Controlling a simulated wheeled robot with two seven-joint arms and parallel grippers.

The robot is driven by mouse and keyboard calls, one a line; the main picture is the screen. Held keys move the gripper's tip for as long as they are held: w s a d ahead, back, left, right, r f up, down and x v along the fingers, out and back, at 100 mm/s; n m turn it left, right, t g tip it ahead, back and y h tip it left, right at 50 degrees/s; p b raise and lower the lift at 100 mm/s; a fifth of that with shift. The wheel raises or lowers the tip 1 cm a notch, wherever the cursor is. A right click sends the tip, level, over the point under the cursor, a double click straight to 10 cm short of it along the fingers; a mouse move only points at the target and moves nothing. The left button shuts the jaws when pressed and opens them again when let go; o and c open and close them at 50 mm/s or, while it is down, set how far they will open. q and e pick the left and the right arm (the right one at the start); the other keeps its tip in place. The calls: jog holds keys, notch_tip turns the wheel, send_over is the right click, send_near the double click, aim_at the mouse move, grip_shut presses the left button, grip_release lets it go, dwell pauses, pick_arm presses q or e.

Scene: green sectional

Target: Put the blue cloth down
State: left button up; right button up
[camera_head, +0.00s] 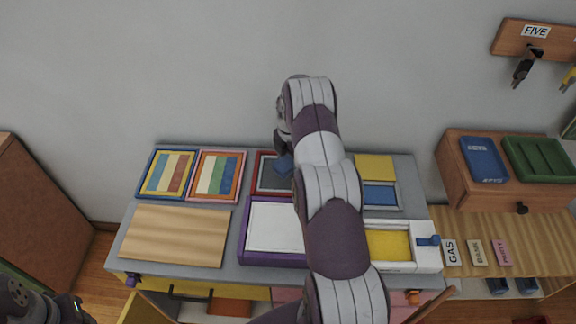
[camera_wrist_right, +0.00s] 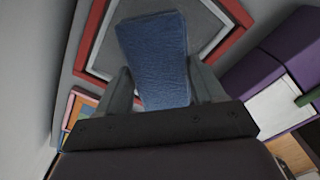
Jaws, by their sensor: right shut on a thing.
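The blue cloth (camera_wrist_right: 154,58) is between the fingers of my right gripper (camera_wrist_right: 162,82), which is shut on it. In the head view the cloth (camera_head: 284,166) shows as a small blue patch below my right gripper (camera_head: 283,148). It is over the red-framed grey tray (camera_head: 262,173) at the back middle of the table; whether it touches the tray I cannot tell. My arm hides the tray's right part in the head view. Part of my left arm, dark, shows at the bottom left corner; its fingers cannot be made out.
A wooden board (camera_head: 177,236) and a purple-edged box with a white top (camera_head: 244,232) lie in front. A yellow panel (camera_head: 374,167) and a white-framed blue panel (camera_head: 379,195) lie right of my arm.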

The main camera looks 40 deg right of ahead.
aim_at(288, 167)
jog(key=shift+w+a+f, duration=0.15)
jog(key=shift+w+f, duration=0.1)
jog(key=shift+w, duration=0.05)
notch_tip(288, 167, down, 4)
jog(key=shift+r+p, duration=0.15)
jog(key=shift+p, duration=0.4)
jog(key=shift+w+f, duration=0.1)
jog(key=shift+f, duration=0.1)
jog(key=shift+f+b, duration=0.1)
jog(key=shift+b, duration=0.2)
jog(key=o, duration=1)
